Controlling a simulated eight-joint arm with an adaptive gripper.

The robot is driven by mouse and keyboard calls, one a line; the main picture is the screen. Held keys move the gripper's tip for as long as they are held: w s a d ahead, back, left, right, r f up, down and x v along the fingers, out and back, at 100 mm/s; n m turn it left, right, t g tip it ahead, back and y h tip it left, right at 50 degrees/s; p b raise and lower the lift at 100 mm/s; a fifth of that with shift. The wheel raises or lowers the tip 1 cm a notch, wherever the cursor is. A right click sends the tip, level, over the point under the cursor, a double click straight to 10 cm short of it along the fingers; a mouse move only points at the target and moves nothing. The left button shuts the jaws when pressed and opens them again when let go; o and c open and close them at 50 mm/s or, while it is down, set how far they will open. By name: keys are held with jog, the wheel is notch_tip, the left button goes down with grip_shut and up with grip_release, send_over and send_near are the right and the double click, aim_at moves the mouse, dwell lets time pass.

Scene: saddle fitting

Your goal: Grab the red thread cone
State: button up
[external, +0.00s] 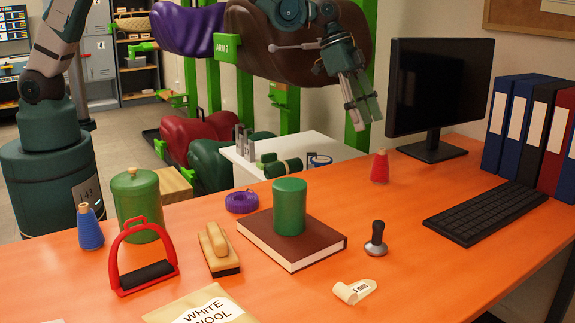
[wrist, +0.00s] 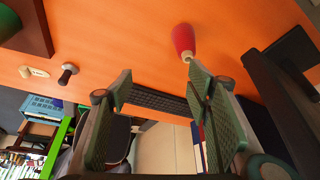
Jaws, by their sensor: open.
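The red thread cone (external: 380,167) stands upright on the orange desk, left of the monitor's foot, in the external view. In the wrist view the red cone (wrist: 184,41) shows at the top, beyond the fingertips and nearer the right finger. My gripper (external: 363,108) hangs above the desk's far side, up and to the left of the cone. Its two fingers are apart and nothing is between them; the open gripper (wrist: 158,80) also shows in the wrist view. The cone is not touched.
The monitor (external: 438,88) stands close right of the cone, with a keyboard (external: 487,212) in front. A green cylinder (external: 289,206) sits on a brown book (external: 292,240). A stamp (external: 376,240) stands nearer the front. Desk around the cone is clear.

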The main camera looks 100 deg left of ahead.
aim_at(382, 149)
jog(key=shift+m, duration=0.4)
jog(key=w+a+f, duration=0.1)
jog(key=f, duration=0.2)
jog(key=w+a+f, duration=0.1)
jog(key=w+f, duration=0.1)
jog(key=w+a+f, duration=0.2)
jog(key=f, duration=0.1)
jog(key=shift+a+f, duration=0.1)
jog(key=shift+f, duration=0.25)
jog(key=shift+f, duration=0.1)
jog(key=shift+x, duration=1.2)
jog(key=shift+b+x, duration=0.75)
jog(key=shift+x, duration=1.85)
jog(key=shift+s, duration=0.15)
jog(key=c, duration=1.1)
